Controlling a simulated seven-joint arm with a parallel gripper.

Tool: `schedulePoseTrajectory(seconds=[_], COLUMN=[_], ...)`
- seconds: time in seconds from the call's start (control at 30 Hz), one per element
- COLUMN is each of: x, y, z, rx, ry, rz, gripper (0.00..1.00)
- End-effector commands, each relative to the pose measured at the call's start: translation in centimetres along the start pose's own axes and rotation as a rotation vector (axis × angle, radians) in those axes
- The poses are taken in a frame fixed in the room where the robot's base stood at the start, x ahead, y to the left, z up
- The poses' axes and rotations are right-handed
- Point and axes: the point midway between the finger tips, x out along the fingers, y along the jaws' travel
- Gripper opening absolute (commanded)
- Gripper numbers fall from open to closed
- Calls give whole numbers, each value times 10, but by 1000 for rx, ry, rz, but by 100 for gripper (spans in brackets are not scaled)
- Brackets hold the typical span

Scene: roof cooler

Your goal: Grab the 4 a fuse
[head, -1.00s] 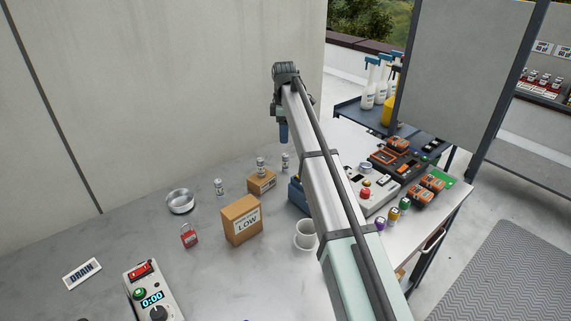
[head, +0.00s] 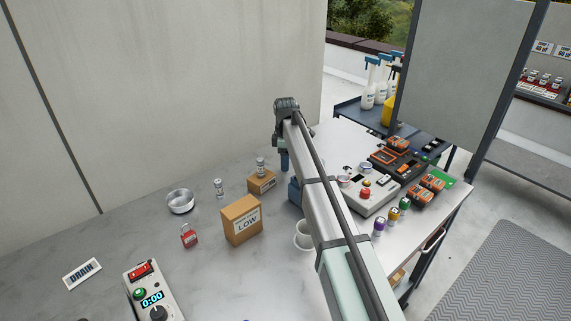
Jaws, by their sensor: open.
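Small pale cylinders with labels, possibly fuses, are at the back of the worktop. One cylinder (head: 219,188) stands on the worktop, and another cylinder (head: 261,167) stands on a small cardboard box (head: 262,182). Their ratings are too small to read, so I cannot tell which is 4 A. My gripper (head: 284,164) is open, its blue fingers pointing down just right of the small box. A third cylinder seen there earlier is now hidden by my gripper. I cannot tell whether it lies between the fingers.
A box marked LOW (head: 242,220), a white cup (head: 303,235), a red padlock-like item (head: 188,236) and a metal dish (head: 180,201) stand nearby. Purple, yellow and green capped pieces (head: 393,214) and a control box (head: 370,191) are right of my arm.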

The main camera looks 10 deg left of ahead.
Motion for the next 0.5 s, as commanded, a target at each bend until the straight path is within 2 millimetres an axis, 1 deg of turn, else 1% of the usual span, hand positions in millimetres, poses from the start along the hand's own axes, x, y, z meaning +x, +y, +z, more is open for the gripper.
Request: schedulePoseTrajectory(seconds=[0.03,0.13,0.37,0.4,0.5], x=[7,17,19,19,19], y=[0,0,1,1,1], z=[0,0,0,0,0], rx=[0,0,0,0,0], ry=[0,0,0,0,0], rz=[0,0,1,1,1], gripper=[57,57,57,56,46])
